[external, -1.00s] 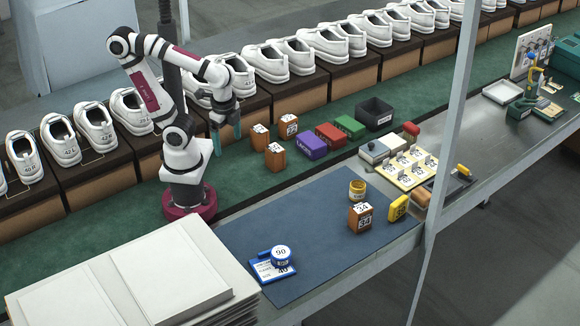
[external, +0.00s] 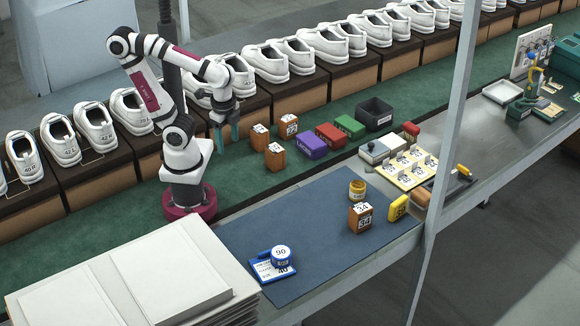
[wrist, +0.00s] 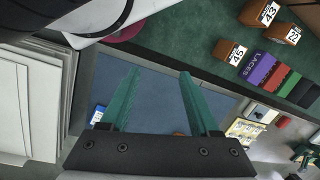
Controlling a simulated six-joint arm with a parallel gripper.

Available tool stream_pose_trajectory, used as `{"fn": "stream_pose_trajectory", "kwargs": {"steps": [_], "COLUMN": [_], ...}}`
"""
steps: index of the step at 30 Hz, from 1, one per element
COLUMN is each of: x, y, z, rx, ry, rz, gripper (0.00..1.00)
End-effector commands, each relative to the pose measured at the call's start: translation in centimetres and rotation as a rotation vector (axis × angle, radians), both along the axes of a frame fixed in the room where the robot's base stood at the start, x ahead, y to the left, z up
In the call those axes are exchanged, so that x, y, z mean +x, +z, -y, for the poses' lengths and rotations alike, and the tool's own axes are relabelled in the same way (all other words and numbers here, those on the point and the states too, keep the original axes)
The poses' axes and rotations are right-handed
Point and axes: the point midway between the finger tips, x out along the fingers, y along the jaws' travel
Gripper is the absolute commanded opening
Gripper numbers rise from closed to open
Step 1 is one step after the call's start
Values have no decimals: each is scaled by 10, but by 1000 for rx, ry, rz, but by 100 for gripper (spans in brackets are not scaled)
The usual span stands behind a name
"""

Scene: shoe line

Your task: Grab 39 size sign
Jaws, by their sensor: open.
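My gripper (external: 226,140) is open and empty, held above the green surface beside the shoe row. Its two teal fingers also show apart in the wrist view (wrist: 159,72). I cannot read a 39 on any sign. Brown number blocks stand right of my gripper; in the wrist view one reads 45 (wrist: 232,52), another 43 (wrist: 263,12), and a third (wrist: 285,33) is only partly legible. A brown block marked 34 (external: 359,217) stands on the blue mat.
Purple (external: 311,146), red (external: 330,135) and green (external: 349,126) boxes lead to a black bin (external: 375,114). White shoes (external: 268,62) line the back.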

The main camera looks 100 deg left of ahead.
Motion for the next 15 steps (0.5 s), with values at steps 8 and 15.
{"fn": "stream_pose_trajectory", "kwargs": {"steps": [8, 15], "x": [37, 238], "y": [10, -3], "z": [-16, -13], "rx": [116, 618], "ry": [-145, -807], "rz": [-61, -257], "gripper": [62, 62]}}
